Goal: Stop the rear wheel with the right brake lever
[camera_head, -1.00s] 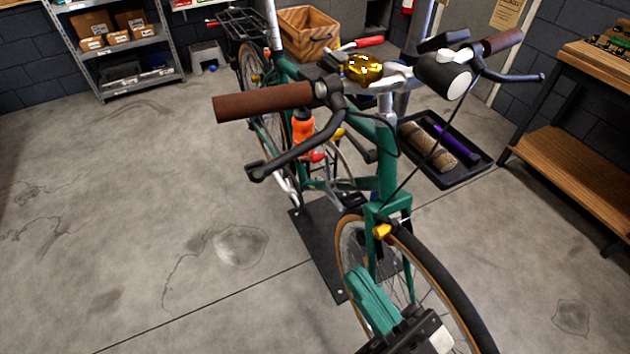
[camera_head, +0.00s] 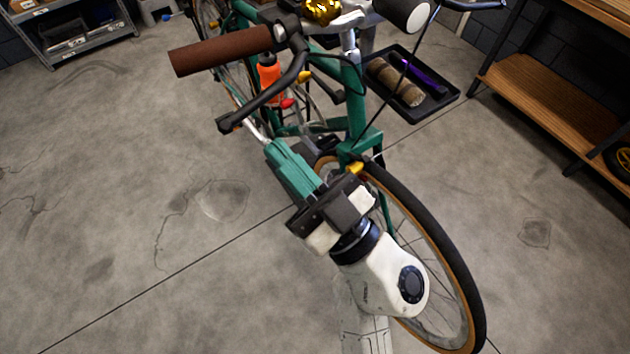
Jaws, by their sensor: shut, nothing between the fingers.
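The bike's right brake lever (camera_head: 268,96) is a black bar below the brown grip (camera_head: 222,50) on the picture's left. Its rounded end points down and left. My gripper (camera_head: 277,152) has teal fingers, shut and empty. It is in front of the bike, with its fingertips pointing up and left, lower in the picture than the lever. No contact between fingers and lever shows. The rear wheel (camera_head: 207,18) shows only in part at the top, behind the frame; I cannot tell whether it turns.
The front wheel (camera_head: 449,243) stands just right of my gripper. An orange bottle (camera_head: 268,80) sits on the frame behind the lever. A black tray (camera_head: 441,98) lies on the floor, and a wooden bench (camera_head: 545,95) stands right. The floor on the left is clear.

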